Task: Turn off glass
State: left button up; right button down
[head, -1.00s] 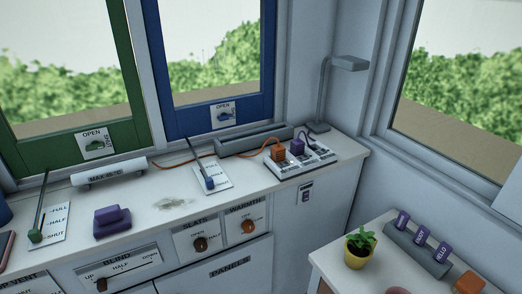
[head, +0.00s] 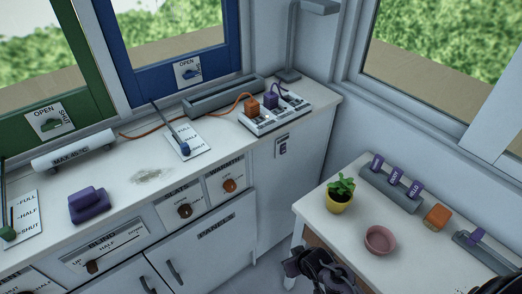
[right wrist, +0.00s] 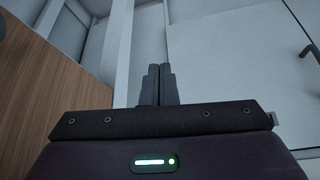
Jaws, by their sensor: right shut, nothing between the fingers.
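No label reading "glass" is legible in these views. A small dark rocker switch (head: 282,149) with a tiny unreadable label sits on the cabinet's end panel. A white power strip (head: 289,118) on the counter carries an orange plug (head: 251,106) and a purple plug (head: 270,97). My right gripper (head: 306,262) shows at the bottom of the head view, in front of the small table and below the switch, apart from it. In the right wrist view its fingers (right wrist: 157,82) are closed together and empty. My left gripper is out of view.
The small table (head: 330,222) bears a yellow potted plant (head: 340,197), a pink bowl (head: 380,240), an orange block (head: 437,216) and a grey rack of purple tags (head: 389,192). Cabinet knobs and sliders line the counter front. Floor shows between cabinet and table.

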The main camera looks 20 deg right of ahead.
jog(key=w+r+t+p, duration=0.1)
jog(key=w+r, duration=0.2)
jog(key=r, duration=0.5)
jog(key=w+r+t+p, duration=0.1)
jog(key=w+r, duration=0.2)
jog(key=r, duration=0.6)
jog(key=n+t+y+p, duration=0.1)
jog(key=t+y+p, duration=0.1)
jog(key=t+y, duration=0.35)
send_near(252, 109)
jog(key=s+d+r, duration=0.2)
jog(key=s+r, duration=0.1)
jog(key=s, duration=0.2)
jog(key=shift+w+a+r+t+h, duration=0.1)
jog(key=shift+t+h, duration=0.15)
jog(key=shift+t, duration=0.2)
jog(key=p+x, duration=0.2)
jog(key=x, duration=0.8)
jog(key=shift+w+r, duration=0.1)
jog(key=shift+r, duration=0.05)
jog(key=f, duration=0.2)
jog(key=shift+a+f+p, duration=0.2)
jog(key=shift+f+p, duration=0.15)
jog(key=shift+s+f, duration=0.25)
jog(key=shift+f, duration=0.5)
